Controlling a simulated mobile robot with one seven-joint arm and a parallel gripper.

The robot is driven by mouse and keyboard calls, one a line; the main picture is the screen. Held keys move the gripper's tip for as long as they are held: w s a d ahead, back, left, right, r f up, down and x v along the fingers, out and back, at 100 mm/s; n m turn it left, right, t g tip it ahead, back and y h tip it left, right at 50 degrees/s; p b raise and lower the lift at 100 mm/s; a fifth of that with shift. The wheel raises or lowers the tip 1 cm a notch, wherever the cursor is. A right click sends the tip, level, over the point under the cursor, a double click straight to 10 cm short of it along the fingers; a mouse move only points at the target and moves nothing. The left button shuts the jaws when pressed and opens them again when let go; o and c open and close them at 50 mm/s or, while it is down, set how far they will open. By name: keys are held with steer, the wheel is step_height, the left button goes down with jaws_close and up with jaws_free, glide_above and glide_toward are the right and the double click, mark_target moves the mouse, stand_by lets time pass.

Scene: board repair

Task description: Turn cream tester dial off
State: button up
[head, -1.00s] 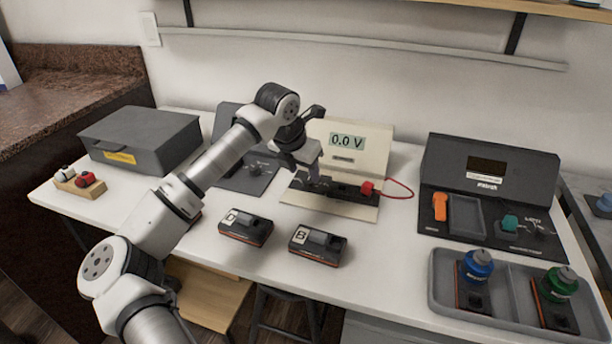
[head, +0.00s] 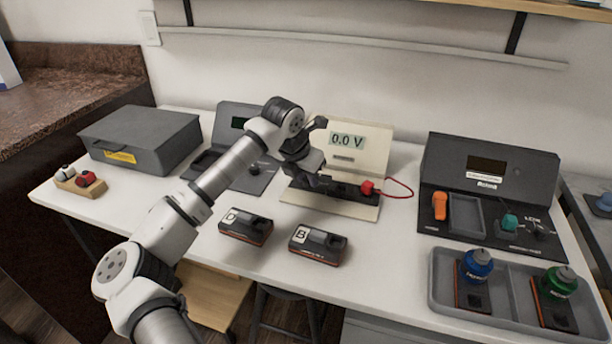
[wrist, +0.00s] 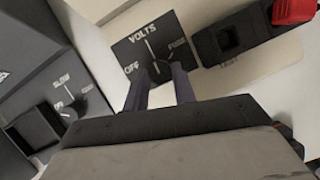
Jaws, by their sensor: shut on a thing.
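The cream tester (head: 372,150) stands at the back middle of the table, its screen reading 0.0 V. In the wrist view its dial (wrist: 158,70) sits on a black plate marked VOLTS, OFF and a third, blurred label. A white line on the plate runs up towards VOLTS; the knob's own pointer is hard to make out. My gripper (wrist: 160,78) is shut on the dial, one finger on each side of the knob. In the head view my gripper (head: 312,180) is low at the tester's left front and hides the dial.
A black cradle (head: 345,190) with a red plug (head: 367,187) and cable lies just right of my gripper. A dark grey device (head: 225,180) is close on the left. Battery packs D (head: 245,227) and B (head: 318,245) lie in front. A tray (head: 445,285) stands at right.

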steer(key=shift+f+n+b, duration=0.1)
steer(key=shift+n+b, duration=0.3)
steer(key=shift+b, duration=0.15)
steer(key=shift+d+f+n+t+y+b, duration=0.1)
steer(key=shift+n+t+y+b, duration=0.2)
steer(key=shift+n+b, duration=0.35)
steer(key=n+y+b, duration=0.1)
steer(key=n+b, duration=0.2)
steer(key=shift+d+n, duration=0.15)
steer(key=shift+n, duration=0.1)
steer(key=n+y+b, duration=0.1)
steer(key=n+b, duration=0.2)
steer(key=shift+d+y, duration=0.15)
steer(key=shift+y, duration=0.25)
steer(key=shift+d+n+y+b, duration=0.1)
steer(key=shift+n+y+b, duration=0.4)
steer(key=shift+n+b, duration=0.85)
steer(key=shift+r+n, duration=0.2)
steer(key=shift+n, duration=0.25)
steer(key=o, duration=1)
